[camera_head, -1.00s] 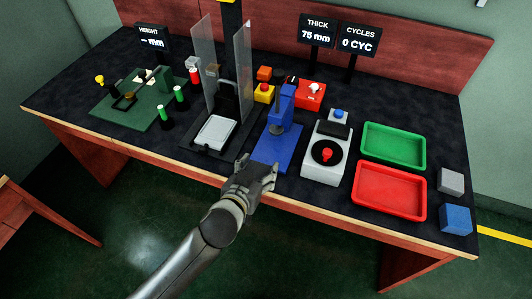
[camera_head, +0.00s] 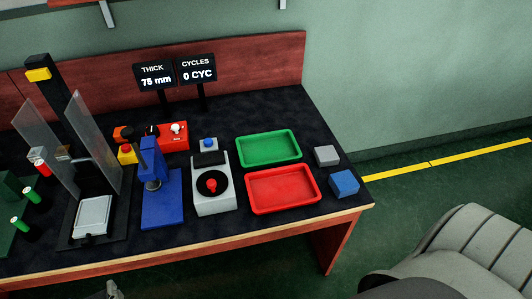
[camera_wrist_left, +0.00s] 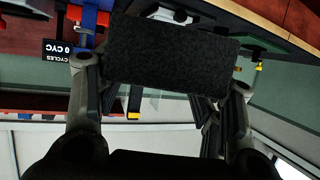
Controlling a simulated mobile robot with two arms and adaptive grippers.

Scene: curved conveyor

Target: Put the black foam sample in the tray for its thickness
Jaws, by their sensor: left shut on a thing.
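The black foam sample (camera_wrist_left: 172,55) is a dark, speckled block in the left wrist view. My left gripper (camera_wrist_left: 165,72) is shut on it, with a finger at each side. In the head view only a small grey piece, probably of this gripper (camera_head: 112,291), shows at the bottom edge; the foam is not visible there. The green tray (camera_head: 268,150) lies empty on the right part of the bench. The red tray (camera_head: 283,189) lies empty just in front of it. The THICK display (camera_head: 154,76) reads 75 mm. My right gripper is not in view.
The CYCLES display (camera_head: 197,70) reads 0 CYC. A grey unit with a red knob (camera_head: 211,186) and a blue press (camera_head: 161,199) stand left of the trays. Grey (camera_head: 327,156) and blue (camera_head: 344,184) blocks sit right of them, near the bench's end.

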